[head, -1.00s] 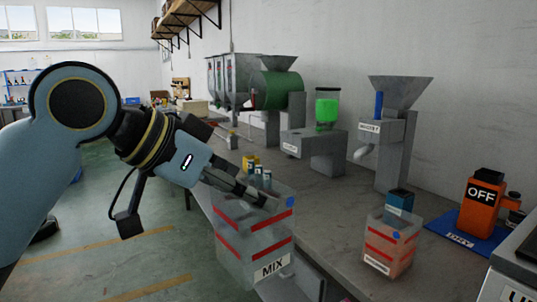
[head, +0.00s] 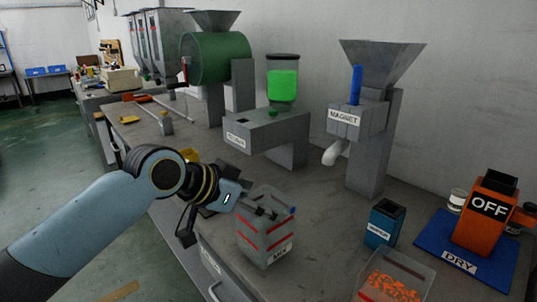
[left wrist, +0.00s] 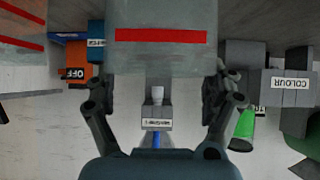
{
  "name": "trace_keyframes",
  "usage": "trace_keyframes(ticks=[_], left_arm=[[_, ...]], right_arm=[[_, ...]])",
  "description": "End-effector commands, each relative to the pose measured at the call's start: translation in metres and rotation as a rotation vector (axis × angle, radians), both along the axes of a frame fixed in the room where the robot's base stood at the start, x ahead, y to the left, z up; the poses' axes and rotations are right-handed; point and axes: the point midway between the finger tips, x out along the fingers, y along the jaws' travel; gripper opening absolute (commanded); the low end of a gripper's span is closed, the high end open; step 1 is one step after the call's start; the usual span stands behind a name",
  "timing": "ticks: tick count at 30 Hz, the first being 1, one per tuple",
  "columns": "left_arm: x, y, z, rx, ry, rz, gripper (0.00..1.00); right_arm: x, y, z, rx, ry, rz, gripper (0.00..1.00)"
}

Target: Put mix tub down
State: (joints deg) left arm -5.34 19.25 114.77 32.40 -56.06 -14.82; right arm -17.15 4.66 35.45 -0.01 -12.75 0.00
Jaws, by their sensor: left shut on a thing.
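The mix tub (head: 262,246) is a grey, see-through square tub with red stripes and a MIX label. In the head view it is upright at the front part of the grey bench (head: 335,235). I cannot tell whether its base touches the bench. My left gripper (head: 265,211) reaches in from the left and is shut on the tub near its rim. In the left wrist view the tub (left wrist: 160,55) fills the top middle, between the two fingers of my left gripper (left wrist: 157,88). My right gripper is not in view.
A clear tub of orange pellets (head: 392,284) and a blue container (head: 384,222) stand to the right. Behind are the colour feeder (head: 265,128) and the MAGNET hopper (head: 370,150). An orange OFF unit (head: 486,215) stands on the blue DRY mat (head: 455,252). Bare bench lies behind the tub.

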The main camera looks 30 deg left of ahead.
Motion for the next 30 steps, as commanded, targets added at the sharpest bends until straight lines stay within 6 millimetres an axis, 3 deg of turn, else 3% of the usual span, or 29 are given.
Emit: trace_keyframes(ticks=[3, 6, 15, 23, 28, 30], left_arm=[[0.014, -0.006, 0.002, -0.006, -0.004, 0.003, 0.37], [0.038, -0.015, 0.003, -0.008, -0.004, 0.002, 0.37], [0.115, -0.045, 0.003, -0.004, -0.003, 0.0, 0.36], [0.141, -0.055, 0.002, -0.002, -0.001, 0.0, 0.36], [0.169, -0.066, 0.003, -0.002, -0.002, -0.002, 0.36], [0.167, -0.066, -0.009, -0.002, 0.004, 0.0, 0.36]], right_arm=[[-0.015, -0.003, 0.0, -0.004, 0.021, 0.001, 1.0], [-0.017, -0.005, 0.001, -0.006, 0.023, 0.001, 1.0], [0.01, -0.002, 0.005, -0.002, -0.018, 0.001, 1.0], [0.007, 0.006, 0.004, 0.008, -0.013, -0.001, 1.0], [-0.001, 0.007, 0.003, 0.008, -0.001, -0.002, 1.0], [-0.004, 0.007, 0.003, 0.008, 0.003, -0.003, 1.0]])
